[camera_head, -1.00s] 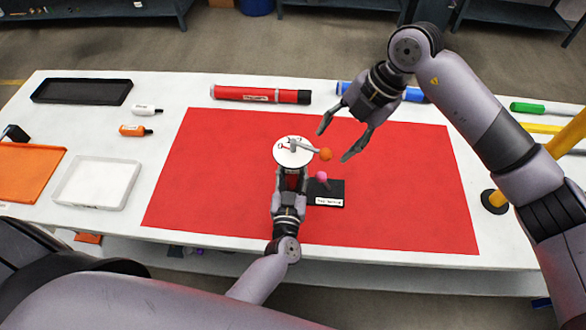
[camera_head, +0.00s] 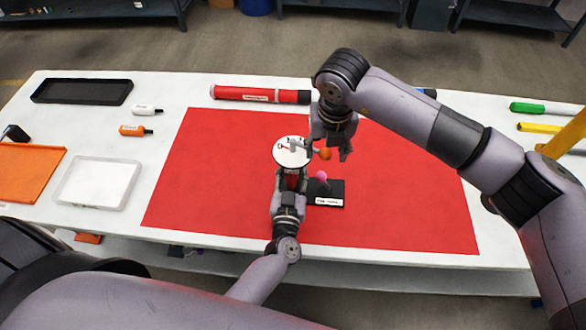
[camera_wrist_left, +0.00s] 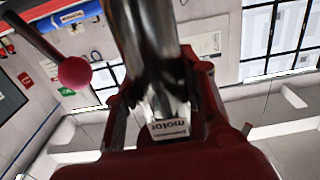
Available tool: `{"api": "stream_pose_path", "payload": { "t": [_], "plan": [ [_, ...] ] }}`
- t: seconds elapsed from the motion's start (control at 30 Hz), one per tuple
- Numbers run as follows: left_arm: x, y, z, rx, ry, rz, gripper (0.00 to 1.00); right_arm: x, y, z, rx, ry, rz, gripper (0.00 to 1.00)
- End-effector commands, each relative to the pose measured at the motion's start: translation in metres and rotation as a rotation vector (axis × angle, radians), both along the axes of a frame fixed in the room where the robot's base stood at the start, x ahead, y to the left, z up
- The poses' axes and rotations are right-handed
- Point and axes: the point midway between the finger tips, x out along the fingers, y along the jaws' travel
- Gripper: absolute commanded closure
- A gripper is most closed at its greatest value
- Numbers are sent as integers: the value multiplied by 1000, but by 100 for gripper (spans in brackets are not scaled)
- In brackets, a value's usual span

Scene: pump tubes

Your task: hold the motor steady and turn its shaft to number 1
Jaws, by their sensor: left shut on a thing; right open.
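The motor has a round white dial face (camera_head: 284,158) with red marks, seen near the middle of the red mat. On top is a grey shaft lever (camera_head: 295,146) ending in an orange ball (camera_head: 325,154) at its right. My left gripper (camera_head: 291,174) is shut on the motor body from the front. In the left wrist view the shiny metal motor body (camera_wrist_left: 150,45) with a "motor" label sits between the reddish fingers. My right gripper (camera_head: 328,152) is open, with its fingers pointing down on either side of the orange ball; contact cannot be told.
A black labelled box (camera_head: 336,190) with a pink ball (camera_head: 322,175) stands just right of my left gripper. A red tube (camera_head: 245,93) lies behind the red mat (camera_head: 215,190). Trays and small bottles are at the left. The mat's left and right parts are clear.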

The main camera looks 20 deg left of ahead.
Motion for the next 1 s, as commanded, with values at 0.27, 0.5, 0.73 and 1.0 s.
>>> {"api": "stream_pose_path", "payload": {
  "t": [0.27, 0.5, 0.73, 1.0],
  "plan": [
    [0, 0, 0, 0, 1, 0, 100, 3, 1, -25, 1, 1, 0, 50],
    [0, 0, 0, 0, 1, 0, 100, 4, 2, -29, 1, -1, 0, 50],
    [0, 0, 0, 0, 1, 0, 100, 4, 2, -28, 1, 0, 0, 56],
    [0, 0, 0, 0, 1, 0, 100, 5, 1, -28, 0, -1, -2, 74]
  ]
}}
